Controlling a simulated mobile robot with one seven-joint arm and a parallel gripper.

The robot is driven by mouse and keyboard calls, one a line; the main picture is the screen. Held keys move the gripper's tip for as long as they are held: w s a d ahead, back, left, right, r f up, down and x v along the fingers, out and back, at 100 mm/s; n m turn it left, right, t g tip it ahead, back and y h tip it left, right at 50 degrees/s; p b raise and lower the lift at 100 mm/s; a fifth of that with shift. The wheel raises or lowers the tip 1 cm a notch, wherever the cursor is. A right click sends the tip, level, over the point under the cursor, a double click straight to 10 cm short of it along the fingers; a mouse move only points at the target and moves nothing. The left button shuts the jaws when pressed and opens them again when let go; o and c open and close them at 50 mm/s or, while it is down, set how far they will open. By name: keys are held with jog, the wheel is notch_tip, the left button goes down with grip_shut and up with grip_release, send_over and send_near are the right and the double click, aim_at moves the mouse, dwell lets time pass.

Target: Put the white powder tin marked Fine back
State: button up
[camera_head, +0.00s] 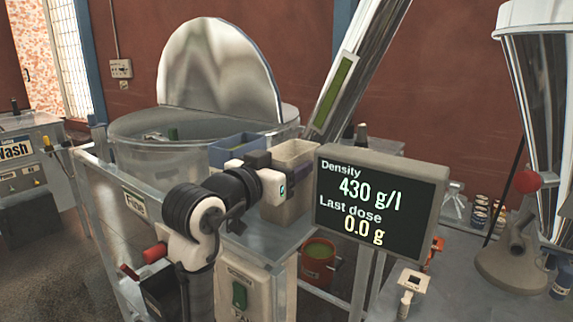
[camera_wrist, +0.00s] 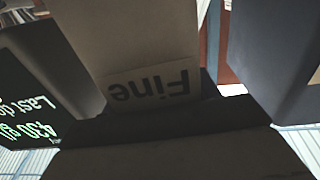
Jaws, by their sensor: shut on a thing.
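The white powder tin (camera_head: 293,152) is a tall, open-topped pale box beside the display in the head view. Its label "Fine" reads upside down in the wrist view (camera_wrist: 145,50), where its wall fills the upper middle. My gripper (camera_wrist: 190,118) is shut on the tin; it shows as a dark bar across the tin below the label. I cannot tell whether the tin's base touches anything.
A blue tin (camera_head: 236,146) stands close left of the white one. The density display (camera_head: 378,205) is close on the right. A large round metal vessel (camera_head: 150,128) stands behind; an orange bucket (camera_head: 317,267) is below.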

jog(key=shift+f, duration=0.15)
jog(key=o, duration=1.3)
jog(key=shift+c, duration=0.2)
jog(key=b+v, duration=0.2)
jog(key=v, duration=1)
jog(key=shift+r, duration=0.2)
